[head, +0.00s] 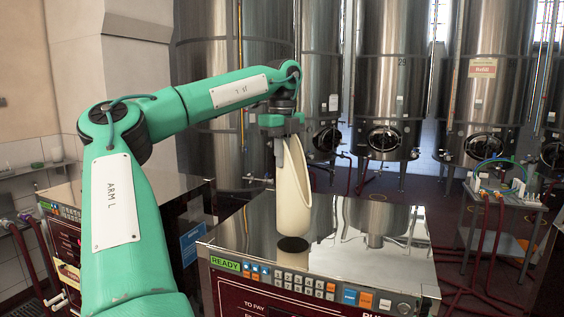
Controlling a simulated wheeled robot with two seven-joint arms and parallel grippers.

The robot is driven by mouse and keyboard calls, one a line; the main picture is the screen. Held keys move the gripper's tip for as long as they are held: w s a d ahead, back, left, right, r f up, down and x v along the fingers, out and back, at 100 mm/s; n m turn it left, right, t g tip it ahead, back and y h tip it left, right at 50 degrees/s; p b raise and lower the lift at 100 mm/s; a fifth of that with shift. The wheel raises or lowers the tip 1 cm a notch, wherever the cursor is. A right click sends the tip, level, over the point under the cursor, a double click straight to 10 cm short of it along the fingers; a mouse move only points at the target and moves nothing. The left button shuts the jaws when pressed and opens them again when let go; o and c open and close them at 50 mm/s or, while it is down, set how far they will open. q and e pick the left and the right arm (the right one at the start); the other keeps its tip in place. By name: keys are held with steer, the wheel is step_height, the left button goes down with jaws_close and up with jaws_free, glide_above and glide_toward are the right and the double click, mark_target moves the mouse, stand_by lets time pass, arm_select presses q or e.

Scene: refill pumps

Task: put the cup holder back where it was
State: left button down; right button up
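The cup holder (294,195) is a cream, tall tube with a slanted, cut-away open side. It is upright in the middle of the head view. My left gripper (279,150) comes in from the left and is shut on its upper left edge. The holder's lower end is just above or behind a dark round spot (292,245) in the shiny top of the pump machine (245,230). I cannot tell whether the holder touches the top, or whether the spot is a hole. My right gripper is not in view.
The pump's front panel has keys and a green READY display (225,264). A second machine (130,190) stands at left, partly behind my arm. Large steel tanks (393,70) line the back. A small table (500,197) with hoses stands at right. The pump top's right side is clear.

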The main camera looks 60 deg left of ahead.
mark_target(294, 192)
arm_select(q)
step_height(294, 192, down, 2)
steer(key=shift+f, duration=0.25)
steer(key=c, duration=1.6)
jaws_free()
steer(key=shift+c, duration=0.2)
